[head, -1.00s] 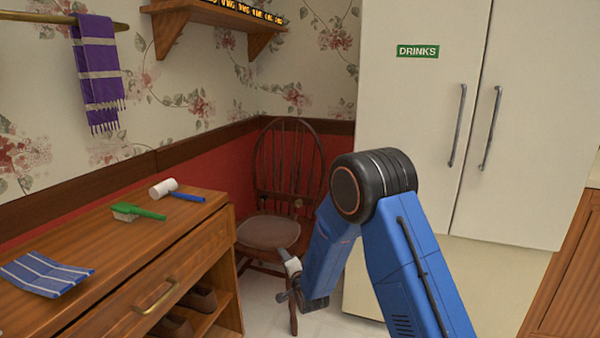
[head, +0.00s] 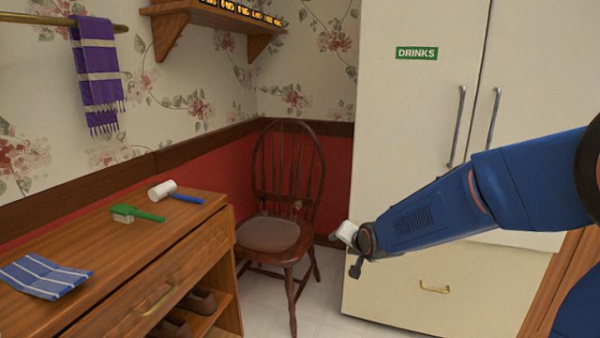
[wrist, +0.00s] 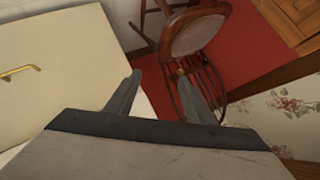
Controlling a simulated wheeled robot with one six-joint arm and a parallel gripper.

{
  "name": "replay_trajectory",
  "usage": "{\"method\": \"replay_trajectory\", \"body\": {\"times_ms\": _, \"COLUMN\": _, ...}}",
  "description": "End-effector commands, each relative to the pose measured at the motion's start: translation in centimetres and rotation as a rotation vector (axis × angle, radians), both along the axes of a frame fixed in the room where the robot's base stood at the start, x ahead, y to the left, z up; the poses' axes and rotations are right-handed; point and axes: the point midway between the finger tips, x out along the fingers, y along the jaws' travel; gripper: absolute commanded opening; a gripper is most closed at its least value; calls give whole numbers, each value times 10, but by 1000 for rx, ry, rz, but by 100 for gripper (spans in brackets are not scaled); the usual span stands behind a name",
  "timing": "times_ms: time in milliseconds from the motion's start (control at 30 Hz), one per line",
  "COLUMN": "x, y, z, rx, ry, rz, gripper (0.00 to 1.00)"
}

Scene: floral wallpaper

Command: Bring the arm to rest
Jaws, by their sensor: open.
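My gripper (head: 350,250) is at the end of my blue arm, in front of the white fridge (head: 400,120) and to the right of the wooden chair (head: 288,230) in the head view. In the wrist view my gripper (wrist: 155,95) shows two grey fingers spread apart with nothing between them. It touches nothing that I can see. Beyond the fingers in the wrist view are the chair (wrist: 195,35) and the fridge front (wrist: 60,70).
A wooden cabinet (head: 110,260) at the left holds a blue striped cloth (head: 45,275), a green brush (head: 135,214) and a white-headed mallet (head: 165,190). A purple towel (head: 98,70) hangs from a rail. A wall shelf (head: 215,15) is above. Some floor is clear beside the chair.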

Motion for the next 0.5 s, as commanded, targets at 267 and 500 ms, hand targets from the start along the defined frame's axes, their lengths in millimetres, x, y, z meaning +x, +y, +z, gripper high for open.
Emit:
{"method": "replay_trajectory", "body": {"times_ms": 267, "x": -77, "y": -50, "z": 31, "rx": -150, "ry": 84, "rz": 59, "gripper": 48}}
{"method": "replay_trajectory", "body": {"times_ms": 500, "x": -152, "y": -87, "z": 46, "rx": -267, "ry": 167, "rz": 123, "gripper": 48}}
